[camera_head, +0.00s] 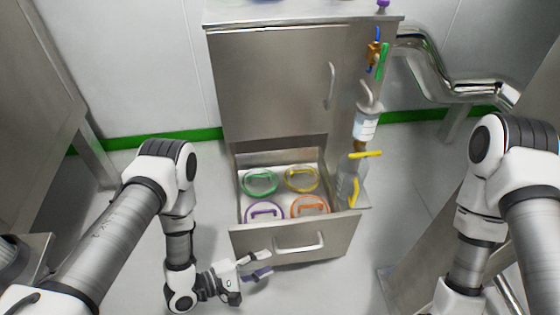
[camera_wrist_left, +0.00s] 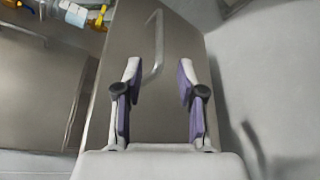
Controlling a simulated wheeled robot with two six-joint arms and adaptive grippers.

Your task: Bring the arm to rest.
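My left gripper (camera_head: 262,265) is in front of the open drawer, low and to the left of its handle. In the left wrist view the left gripper (camera_wrist_left: 157,85) has its two fingers well apart, with nothing between them. The drawer front (camera_wrist_left: 165,110) and its handle (camera_wrist_left: 154,45) show beyond the fingers. The left arm (camera_head: 178,205) is bent, with its forearm hanging down. My right arm (camera_head: 490,190) comes in at the right; its gripper is out of the picture.
The open drawer (camera_head: 345,230) of the steel cabinet (camera_head: 265,85) holds green, yellow, purple and orange ringed lids. A labelled bottle (camera_head: 367,122) and yellow-handled pipe fittings (camera_head: 365,155) are at the cabinet's right. A steel duct (camera_head: 430,70) runs behind. Grey floor lies left of the drawer.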

